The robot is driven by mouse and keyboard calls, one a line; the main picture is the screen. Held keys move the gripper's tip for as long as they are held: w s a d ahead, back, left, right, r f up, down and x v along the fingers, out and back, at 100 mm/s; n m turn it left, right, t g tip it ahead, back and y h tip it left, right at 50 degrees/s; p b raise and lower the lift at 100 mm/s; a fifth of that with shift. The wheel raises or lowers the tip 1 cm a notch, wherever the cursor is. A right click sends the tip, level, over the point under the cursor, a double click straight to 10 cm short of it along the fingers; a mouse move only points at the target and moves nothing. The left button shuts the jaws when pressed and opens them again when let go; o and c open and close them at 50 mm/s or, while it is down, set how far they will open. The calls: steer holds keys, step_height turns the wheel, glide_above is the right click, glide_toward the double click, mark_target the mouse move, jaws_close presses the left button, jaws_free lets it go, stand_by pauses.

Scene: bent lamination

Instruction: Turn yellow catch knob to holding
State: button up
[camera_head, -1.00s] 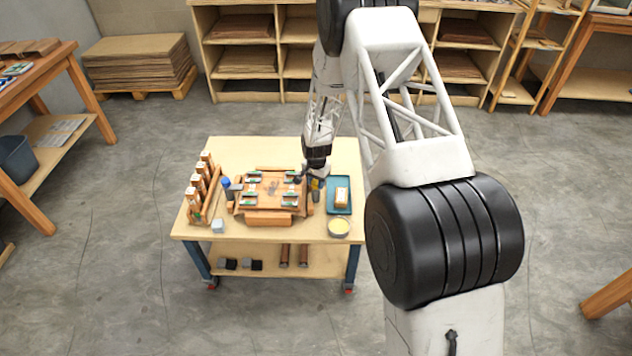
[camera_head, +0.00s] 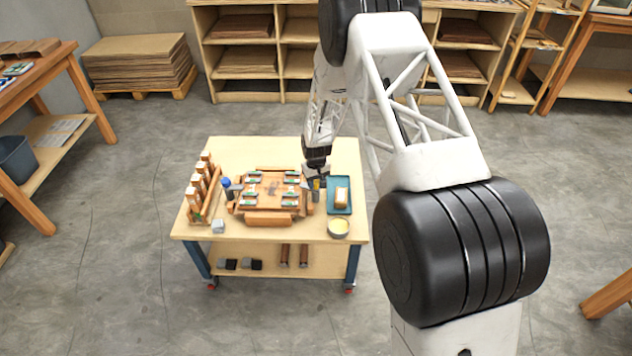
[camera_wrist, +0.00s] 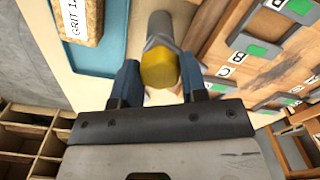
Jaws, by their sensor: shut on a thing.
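The yellow catch knob (camera_wrist: 159,68) sits on the end of a grey cylindrical post (camera_wrist: 160,27) in the wrist view. My gripper (camera_wrist: 160,78) has its two blue fingers on either side of the knob and is shut on it. In the head view the yellow knob (camera_head: 316,184) shows small at the right side of the wooden fixture (camera_head: 268,219), below my gripper (camera_head: 316,175). The exact turn of the knob and any marking for its positions cannot be made out.
A blue tray (camera_head: 340,208) with a sanding block (camera_head: 341,196) lies just right of the knob. A round tin (camera_head: 338,228) stands in front of it. Labelled green-and-white pads (camera_wrist: 262,48) are on the fixture. A wooden rack (camera_head: 203,192) and a blue-topped knob (camera_head: 226,182) are at the left.

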mark_target(316, 181)
steer(key=shift+n, duration=1.9)
steer(key=o, duration=0.9)
steer(key=shift+r, duration=0.1)
steer(key=shift+r, duration=3.85)
steer(key=shift+r, duration=0.1)
